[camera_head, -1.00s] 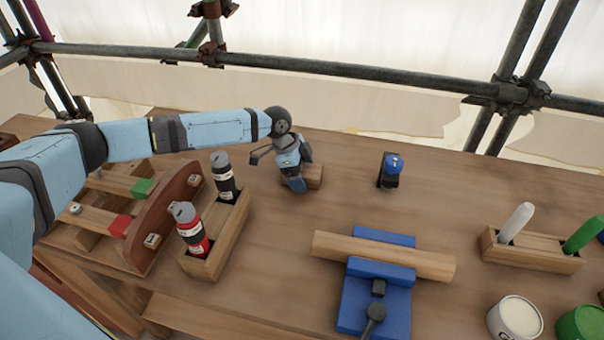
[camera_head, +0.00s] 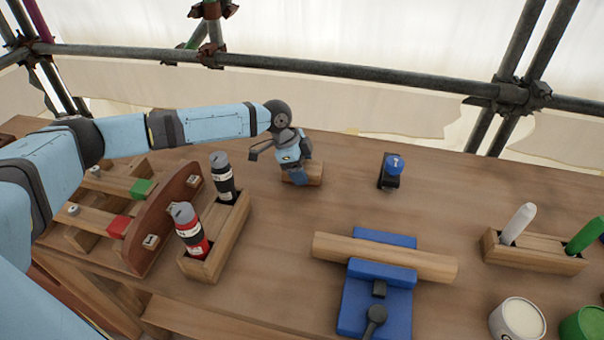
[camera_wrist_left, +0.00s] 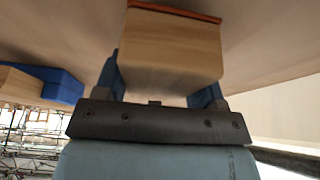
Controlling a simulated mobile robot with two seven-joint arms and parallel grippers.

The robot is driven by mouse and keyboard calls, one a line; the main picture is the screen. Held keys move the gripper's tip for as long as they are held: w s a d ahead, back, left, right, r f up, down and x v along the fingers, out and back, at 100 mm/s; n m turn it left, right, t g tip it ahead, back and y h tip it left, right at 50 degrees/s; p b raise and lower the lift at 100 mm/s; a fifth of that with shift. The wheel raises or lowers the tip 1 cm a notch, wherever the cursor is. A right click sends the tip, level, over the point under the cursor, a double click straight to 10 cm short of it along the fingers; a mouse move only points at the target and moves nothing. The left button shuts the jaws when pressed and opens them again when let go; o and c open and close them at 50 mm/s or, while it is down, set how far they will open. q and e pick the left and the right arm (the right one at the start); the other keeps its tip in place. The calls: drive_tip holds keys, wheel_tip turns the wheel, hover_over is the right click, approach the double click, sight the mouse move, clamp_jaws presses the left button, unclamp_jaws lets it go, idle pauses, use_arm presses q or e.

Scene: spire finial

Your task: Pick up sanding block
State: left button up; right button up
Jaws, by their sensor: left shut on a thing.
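The sanding block is a small wooden block (camera_head: 315,170) at the back of the workbench, left of centre in the head view. In the left wrist view the block (camera_wrist_left: 172,48) fills the space between two blue fingers and has an orange-red layer along its far edge. My left gripper (camera_head: 299,177) is shut on it, pointing down from above. Part of the block is hidden behind the gripper in the head view. I cannot tell whether the block still touches the bench. My right gripper is in neither view.
A blue vise (camera_head: 376,303) with a wooden cylinder (camera_head: 385,256) stands front centre. A wooden caddy (camera_head: 232,236) with red and black bottles is left of it. A blue-knobbed tool (camera_head: 391,170) stands to the right. A marker rack (camera_head: 535,255) and cans are far right. Bench between is clear.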

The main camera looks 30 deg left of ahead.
use_arm(q)
wheel_tip(320, 180, up, 19)
drive_tip(key=p, duration=0.1)
drive_tip(key=shift+p, duration=0.3)
drive_tip(key=shift+f, duration=0.1)
